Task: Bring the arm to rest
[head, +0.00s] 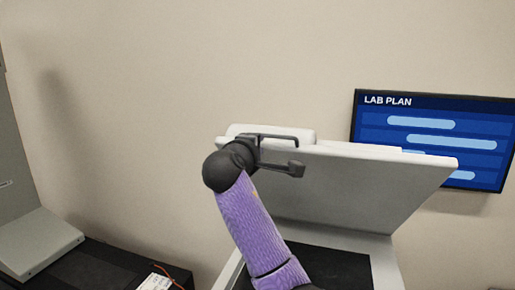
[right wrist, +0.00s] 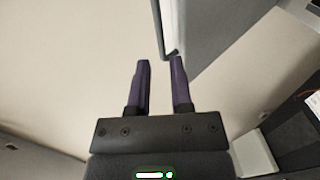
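My right gripper (head: 298,155) is at the end of the purple-sleeved arm in the middle of the head view. Its two dark fingers stand apart, pointing right, in front of the upper left part of a raised grey-white panel (head: 365,195). In the right wrist view the gripper (right wrist: 159,62) has a clear gap between its fingers and nothing gripped. The panel's edge (right wrist: 172,25) lies just beyond the fingertips, close to the right finger; I cannot tell whether they touch. My left gripper is not in view.
The panel slants above a light-framed machine with a dark bed (head: 330,266). A wall screen reading LAB PLAN (head: 432,135) hangs behind it at right. At lower left are a grey unit (head: 40,243) and a dark surface (head: 105,268). The wall area at upper left is clear.

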